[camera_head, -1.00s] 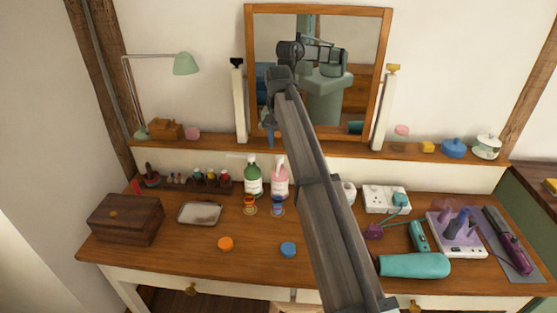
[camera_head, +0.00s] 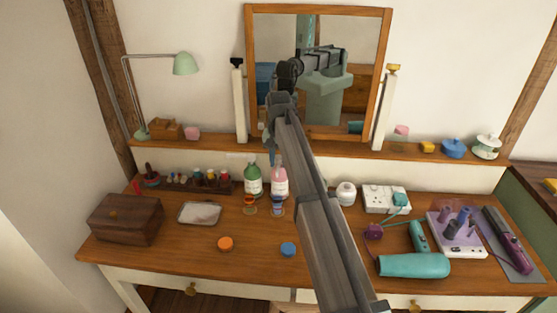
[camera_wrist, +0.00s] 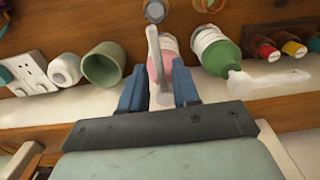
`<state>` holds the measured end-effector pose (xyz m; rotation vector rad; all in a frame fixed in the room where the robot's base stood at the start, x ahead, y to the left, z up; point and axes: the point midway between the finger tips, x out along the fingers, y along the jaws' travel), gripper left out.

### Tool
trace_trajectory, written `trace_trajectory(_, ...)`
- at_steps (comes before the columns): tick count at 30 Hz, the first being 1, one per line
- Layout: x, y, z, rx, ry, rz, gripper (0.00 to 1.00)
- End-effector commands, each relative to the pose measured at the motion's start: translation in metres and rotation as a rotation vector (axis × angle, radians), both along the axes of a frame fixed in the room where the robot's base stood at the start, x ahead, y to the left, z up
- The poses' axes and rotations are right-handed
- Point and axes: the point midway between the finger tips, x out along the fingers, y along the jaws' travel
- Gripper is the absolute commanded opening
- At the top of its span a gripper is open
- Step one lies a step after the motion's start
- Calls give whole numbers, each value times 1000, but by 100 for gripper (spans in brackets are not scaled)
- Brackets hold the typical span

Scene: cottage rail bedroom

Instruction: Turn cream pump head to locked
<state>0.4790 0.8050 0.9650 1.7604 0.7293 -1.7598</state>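A pink pump bottle (camera_head: 280,186) with a pale label stands on the dressing table. In the wrist view, its pale pump head (camera_wrist: 153,45) has a long nozzle pointing toward the top of the picture. My gripper (camera_wrist: 159,70) is open, with one blue finger on each side of the pump head, and gaps seem to show beside it. In the head view, my gripper (camera_head: 272,155) is just above the pink bottle and partly covers its top. A green pump bottle (camera_head: 253,182) stands beside it, its pale nozzle clear in the wrist view (camera_wrist: 262,82).
Two small hourglass-like items stand in front of the bottles. A rack of small polish bottles (camera_head: 212,180) is to the left, a white jar (camera_head: 346,193) and power strip (camera_head: 384,199) to the right. The mirror (camera_head: 384,75) and shelf are behind.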

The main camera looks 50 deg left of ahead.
Motion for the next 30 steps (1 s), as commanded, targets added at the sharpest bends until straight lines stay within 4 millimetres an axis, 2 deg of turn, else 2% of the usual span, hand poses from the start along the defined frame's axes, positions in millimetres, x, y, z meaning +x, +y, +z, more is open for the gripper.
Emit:
trace_trajectory(1, 0, 0, 0, 0, 0, 0, 26)
trace_trajectory(9, 0, 0, 0, 0, 0, 0, 0)
trace_trajectory(30, 0, 0, 0, 0, 0, 0, 0)
